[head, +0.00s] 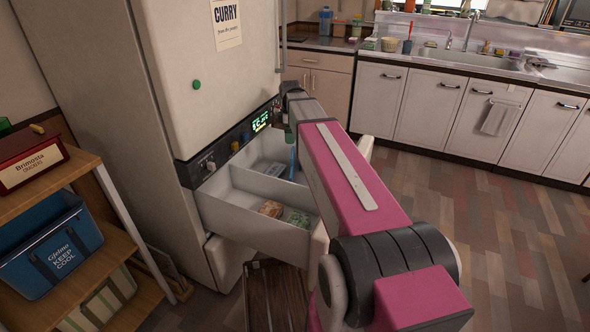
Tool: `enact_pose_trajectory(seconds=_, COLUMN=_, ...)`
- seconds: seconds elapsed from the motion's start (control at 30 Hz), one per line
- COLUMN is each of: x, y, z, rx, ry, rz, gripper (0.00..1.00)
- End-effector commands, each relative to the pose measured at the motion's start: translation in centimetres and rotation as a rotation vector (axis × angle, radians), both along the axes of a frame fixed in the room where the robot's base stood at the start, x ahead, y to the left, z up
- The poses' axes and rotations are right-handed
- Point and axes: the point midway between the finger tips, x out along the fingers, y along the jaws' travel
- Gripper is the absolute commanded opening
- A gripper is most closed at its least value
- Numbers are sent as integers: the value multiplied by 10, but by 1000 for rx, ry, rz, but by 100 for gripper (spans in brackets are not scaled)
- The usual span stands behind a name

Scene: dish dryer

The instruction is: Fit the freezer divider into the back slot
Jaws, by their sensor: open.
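The freezer drawer (246,217) is pulled out at the bottom of the white fridge. A white panel, which looks like the freezer divider (268,186), stands upright across the drawer and splits it into a front and a back part. I cannot tell whether its ends sit in a slot, and the back slot is not distinguishable. My gripper (284,136) is open above the back part of the drawer, beyond the divider and apart from it. My pink arm hides the drawer's right side and the divider's right end.
Food packs (271,208) lie in the drawer's front part, and a blue item (291,160) shows in the back part. The fridge body (130,130) stands close behind. A wooden shelf (120,205) with boxes is at left. Open floor (480,240) lies at right.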

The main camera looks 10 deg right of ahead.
Motion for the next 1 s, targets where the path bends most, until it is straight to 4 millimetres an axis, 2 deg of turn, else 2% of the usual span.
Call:
enact_pose_trajectory(seconds=0.4, x=0, y=0, z=-49, rx=0, ry=1, rz=-1, gripper=100)
enact_pose_trajectory(seconds=0.67, x=-1, y=-2, z=-62, rx=0, ry=0, rz=-1, gripper=100)
enact_pose_trajectory(seconds=1.0, x=-3, y=-4, z=-102, rx=0, ry=1, rz=-1, gripper=100)
